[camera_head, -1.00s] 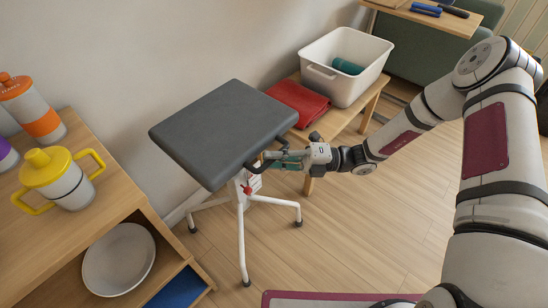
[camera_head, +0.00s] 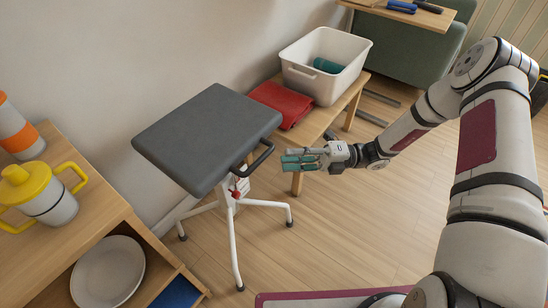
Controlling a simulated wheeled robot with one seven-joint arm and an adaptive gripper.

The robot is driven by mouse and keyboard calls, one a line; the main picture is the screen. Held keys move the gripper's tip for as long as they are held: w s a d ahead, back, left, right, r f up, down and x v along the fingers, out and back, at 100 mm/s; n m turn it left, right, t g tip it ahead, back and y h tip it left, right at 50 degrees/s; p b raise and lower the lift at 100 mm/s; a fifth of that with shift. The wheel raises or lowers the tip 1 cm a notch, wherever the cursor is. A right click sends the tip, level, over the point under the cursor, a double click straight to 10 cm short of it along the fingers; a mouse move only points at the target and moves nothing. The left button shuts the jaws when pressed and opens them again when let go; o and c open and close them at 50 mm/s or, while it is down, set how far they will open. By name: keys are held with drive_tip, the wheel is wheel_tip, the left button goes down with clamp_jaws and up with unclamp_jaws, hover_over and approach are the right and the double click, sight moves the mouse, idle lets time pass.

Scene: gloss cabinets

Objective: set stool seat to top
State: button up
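The stool has a dark grey square seat (camera_head: 208,135) and a white frame with splayed legs (camera_head: 232,240). A black bar handle (camera_head: 258,160) sticks out from the seat's right edge. A red part (camera_head: 236,195) and a white tag show on the post under the seat. My gripper (camera_head: 284,162) has teal fingers and is just right of the handle, apart from it as far as I can see. Its fingers look spread with nothing between them. The upper post is mostly hidden under the seat.
A low wooden bench (camera_head: 345,103) behind my gripper holds a red cloth (camera_head: 281,104) and a white bin (camera_head: 297,77). Floor right of the stool is clear.

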drive_tip(key=shift+w+d+f, duration=0.1)
drive_tip(key=shift+d, duration=0.7)
drive_tip(key=shift+w+d+f, duration=0.1)
drive_tip(key=shift+d, duration=0.65)
drive_tip(key=s+d+r+n+g+h, duration=0.1)
drive_tip(key=s+r+n+g+h, duration=0.1)
drive_tip(key=s+r+n+h, duration=0.6)
drive_tip(key=s+d+r+n+g+h, duration=0.15)
drive_tip(key=s+r+n+h, duration=0.35)
drive_tip(key=r+n, duration=0.6)
drive_tip(key=s+d+r+n+t+h, duration=0.3)
drive_tip(key=s+d+n, duration=0.1)
drive_tip(key=s+n, duration=0.4)
drive_tip(key=s+d+r+n+t+h, duration=0.35)
drive_tip(key=s+n, duration=0.25)
drive_tip(key=s, duration=0.4)
wheel_tip(320, 180, up, 22)
drive_tip(key=t+p, duration=0.3)
drive_tip(key=p, duration=1.7)
drive_tip(key=shift+w+f+t, duration=0.15)
drive_tip(key=shift+f+t, duration=0.1)
drive_tip(key=shift+t, duration=0.05)
